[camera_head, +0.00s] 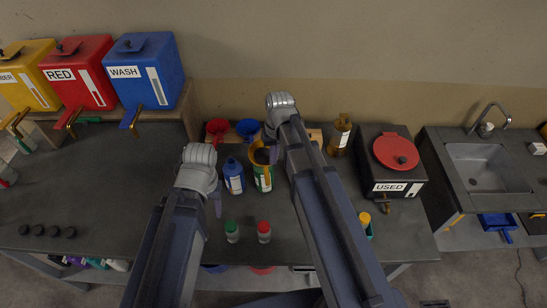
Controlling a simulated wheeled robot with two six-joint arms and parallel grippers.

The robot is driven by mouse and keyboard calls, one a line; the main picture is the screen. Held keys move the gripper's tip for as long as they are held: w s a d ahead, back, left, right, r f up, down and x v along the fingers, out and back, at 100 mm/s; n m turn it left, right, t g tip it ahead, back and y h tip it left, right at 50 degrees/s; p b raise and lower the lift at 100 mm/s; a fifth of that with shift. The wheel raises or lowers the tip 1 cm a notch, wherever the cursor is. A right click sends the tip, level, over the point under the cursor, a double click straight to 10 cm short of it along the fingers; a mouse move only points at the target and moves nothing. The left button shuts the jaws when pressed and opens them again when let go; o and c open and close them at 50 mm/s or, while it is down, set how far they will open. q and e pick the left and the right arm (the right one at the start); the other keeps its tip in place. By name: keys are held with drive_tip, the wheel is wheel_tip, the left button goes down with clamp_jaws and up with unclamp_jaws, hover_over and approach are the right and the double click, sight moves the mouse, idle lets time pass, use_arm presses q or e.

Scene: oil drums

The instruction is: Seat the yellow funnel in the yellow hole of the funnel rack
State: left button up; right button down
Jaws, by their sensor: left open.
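The yellow funnel (255,148) is near the middle of the counter, at the mouth of a bottle with a green and white label (264,184). I cannot tell whether it rests in the bottle or is held just above it. The funnel rack (315,135) is a wooden board behind it, largely hidden by my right arm, so its yellow hole does not show. My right gripper (274,153) is at the funnel's right rim; its fingers are too small and covered to read. My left gripper (217,204) is open and empty, pointing down left of the blue bottle.
A red funnel (216,127) and a blue funnel (247,127) stand at the rack's left. A blue bottle (234,178) and green-capped (232,231) and red-capped (264,231) bottles stand nearby. An amber jug (340,135) and the USED drum (391,170) are at right. The left counter is mostly clear.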

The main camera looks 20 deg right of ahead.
drive_tip(key=c, duration=1.6)
unclamp_jaws()
drive_tip(key=c, duration=0.7)
unclamp_jaws()
drive_tip(key=shift+r, duration=0.15)
drive_tip(key=r+p, duration=0.7)
drive_tip(key=p, duration=0.1)
drive_tip(key=shift+d+r, duration=0.25)
drive_tip(key=shift+d, duration=0.05)
